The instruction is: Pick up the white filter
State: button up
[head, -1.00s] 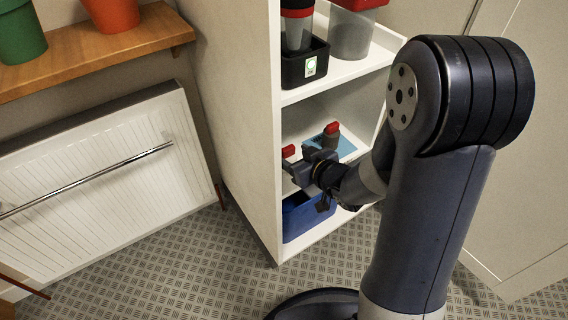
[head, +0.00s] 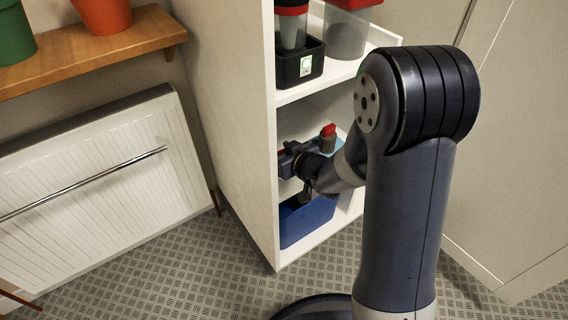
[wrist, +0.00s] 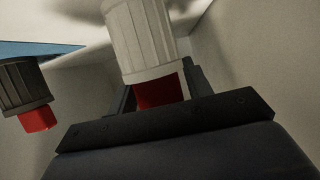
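The white filter (wrist: 142,40) is ribbed and pale with a red end, and fills the top middle of the wrist view. Its red end lies between the two dark fingers of my gripper (wrist: 160,90), close to both. The fingers look open around it; contact is not clear. In the head view my gripper (head: 290,160) reaches into the middle shelf compartment and hides most of the white filter.
A grey filter with a red end (wrist: 22,88) stands beside it on a blue mat (wrist: 35,49). It also shows in the head view (head: 328,139). A blue bin (head: 308,222) sits below. A black holder (head: 299,66) stands on the shelf above. The white side panel (head: 235,130) borders the compartment.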

jog(key=c, duration=0.7)
